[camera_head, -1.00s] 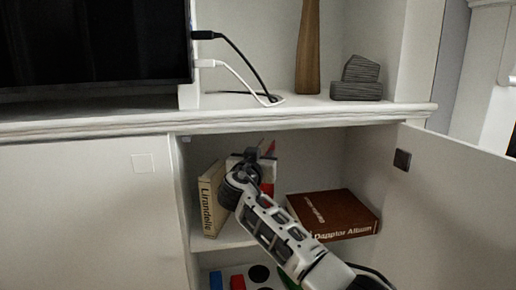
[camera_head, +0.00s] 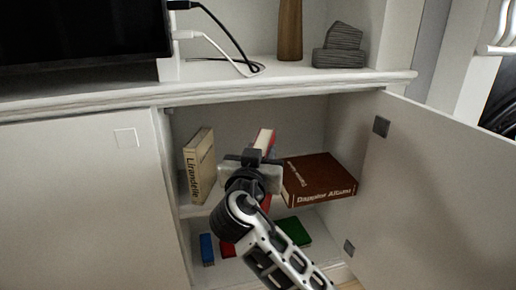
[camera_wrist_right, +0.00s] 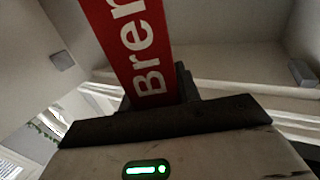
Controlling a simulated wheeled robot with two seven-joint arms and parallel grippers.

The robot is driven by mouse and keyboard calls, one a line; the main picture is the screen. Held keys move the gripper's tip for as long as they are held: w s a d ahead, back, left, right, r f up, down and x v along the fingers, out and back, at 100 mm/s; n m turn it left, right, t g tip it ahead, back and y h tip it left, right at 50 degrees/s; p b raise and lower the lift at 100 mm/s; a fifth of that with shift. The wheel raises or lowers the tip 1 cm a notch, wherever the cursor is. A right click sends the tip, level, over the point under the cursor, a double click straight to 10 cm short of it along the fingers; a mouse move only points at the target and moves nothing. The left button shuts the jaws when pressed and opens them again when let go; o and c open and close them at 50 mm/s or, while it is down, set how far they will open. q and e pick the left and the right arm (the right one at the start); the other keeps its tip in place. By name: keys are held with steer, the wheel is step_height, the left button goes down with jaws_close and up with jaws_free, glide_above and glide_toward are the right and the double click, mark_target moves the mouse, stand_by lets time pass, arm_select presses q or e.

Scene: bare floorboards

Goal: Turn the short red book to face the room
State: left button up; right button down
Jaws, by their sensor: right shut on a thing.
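The short red book (camera_head: 265,140) is on the upper shelf of the open cabinet, with its red cover edge and pale pages showing behind my right gripper (camera_head: 255,165). In the right wrist view the red book (camera_wrist_right: 130,40) shows its spine with white letters "Bren", the rest cut off by the top edge. My right gripper is shut on it; the fingers cover part of the book. Whether the book touches the shelf is hidden. My left gripper is not in view.
A cream book (camera_head: 199,165) stands left of the gripper. A brown album (camera_head: 318,180) lies to the right. Blue (camera_head: 206,249) and green (camera_head: 295,231) items are on the lower shelf. The cabinet door (camera_head: 440,190) stands open at right; the cabinet top (camera_head: 300,80) overhangs the shelves.

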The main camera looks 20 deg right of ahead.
steer(key=shift+r, duration=0.35)
steer(key=shift+s+d+r+n+t+y+p, duration=0.15)
steer(key=shift+n+t+y+p, duration=0.2)
steer(key=shift+n+y+p, duration=0.45)
steer(key=shift+w+d+f+n+t+y+p, duration=0.15)
steer(key=shift+n+t+y+p, duration=0.3)
steer(key=shift+y, duration=0.65)
steer(key=shift+s, duration=0.1)
